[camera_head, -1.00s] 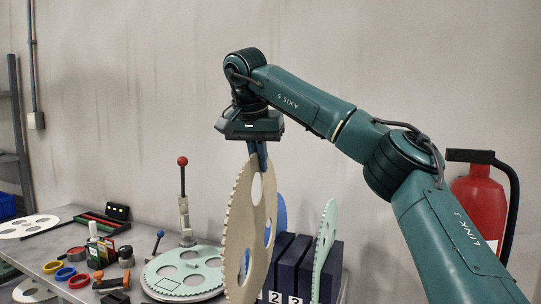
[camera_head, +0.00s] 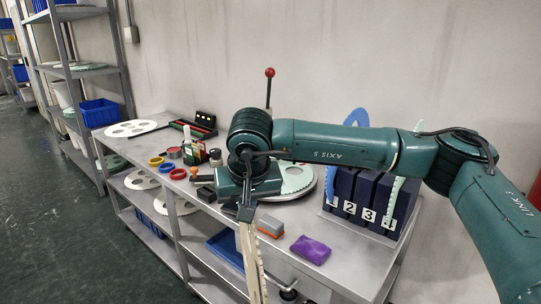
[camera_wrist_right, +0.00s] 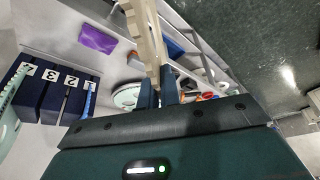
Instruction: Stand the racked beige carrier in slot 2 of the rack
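The beige carrier (camera_head: 253,262) is a thin toothed disc. My right gripper (camera_head: 247,212) is shut on its rim, and the disc hangs below, nearly edge-on and cut off by the bottom of the head view. In the right wrist view the carrier (camera_wrist_right: 146,38) rises from between the fingers (camera_wrist_right: 157,90). The dark blue rack (camera_head: 362,192) stands on the table to the right, apart from the carrier, with numbered slots. A blue carrier (camera_head: 356,117) stands at the slot 1 end and a pale green carrier (camera_head: 394,200) at the slot 4 end. My left gripper is not in view.
A purple block (camera_head: 310,249) and an orange-grey block (camera_head: 270,226) lie near the table's front edge. A round plate (camera_head: 297,180) with a pale green disc sits behind my gripper. A red-knobbed lever (camera_head: 269,73) stands at the back. Shelves (camera_head: 78,70) stand at left.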

